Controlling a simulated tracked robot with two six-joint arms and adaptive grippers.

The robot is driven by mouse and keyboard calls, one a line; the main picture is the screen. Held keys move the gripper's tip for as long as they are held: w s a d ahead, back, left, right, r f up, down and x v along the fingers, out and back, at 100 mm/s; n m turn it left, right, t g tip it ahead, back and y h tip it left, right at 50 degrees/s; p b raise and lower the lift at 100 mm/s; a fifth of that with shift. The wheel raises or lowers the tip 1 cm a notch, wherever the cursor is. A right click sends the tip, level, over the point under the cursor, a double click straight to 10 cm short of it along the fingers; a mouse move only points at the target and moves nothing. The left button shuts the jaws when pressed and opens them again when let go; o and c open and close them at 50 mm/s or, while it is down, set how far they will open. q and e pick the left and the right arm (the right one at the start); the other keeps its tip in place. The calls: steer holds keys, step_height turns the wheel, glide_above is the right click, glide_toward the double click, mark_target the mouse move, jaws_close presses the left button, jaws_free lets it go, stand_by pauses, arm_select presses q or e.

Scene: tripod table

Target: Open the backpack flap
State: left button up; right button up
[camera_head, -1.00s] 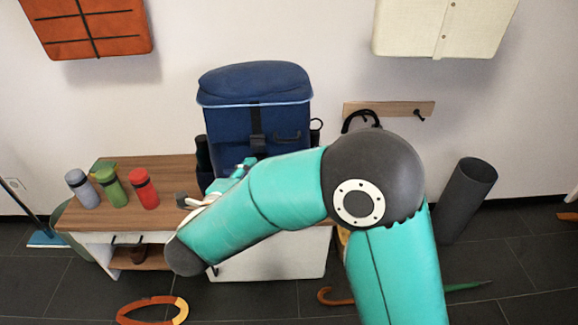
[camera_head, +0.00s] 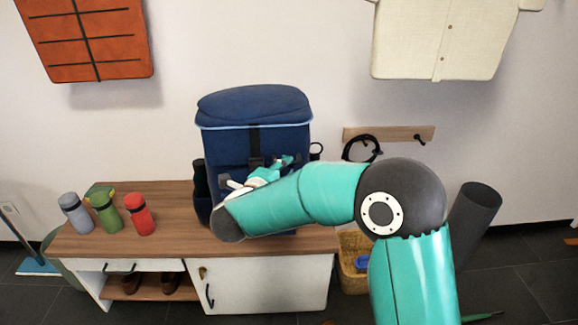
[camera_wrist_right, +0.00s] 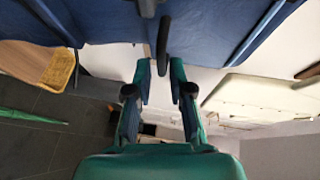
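The blue backpack (camera_head: 253,110) stands upright on the wooden bench against the wall. Its domed top flap (camera_head: 255,103), with a light blue edge, is closed. A dark strap (camera_head: 255,142) runs down the front. My right gripper (camera_head: 287,160) is at the backpack's front, below the flap edge; my arm hides the lower front. In the right wrist view, the two fingers (camera_wrist_right: 160,66) are apart, with a dark handle (camera_wrist_right: 163,45) just beyond and between their tips. I see no contact with it. The blue fabric (camera_wrist_right: 205,22) fills the top of that view. My left gripper is not in view.
Grey, green and red bottles (camera_head: 138,213) stand at the left on the bench (camera_head: 165,235). A wicker basket (camera_head: 352,262) and a dark cylindrical bin (camera_head: 476,215) are at the right. A wooden hook rail (camera_head: 395,134) is on the wall behind.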

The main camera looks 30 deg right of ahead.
steer(key=shift+x, duration=1.3)
steer(key=shift+c, duration=0.4)
jaws_close()
steer(key=shift+f, duration=0.1)
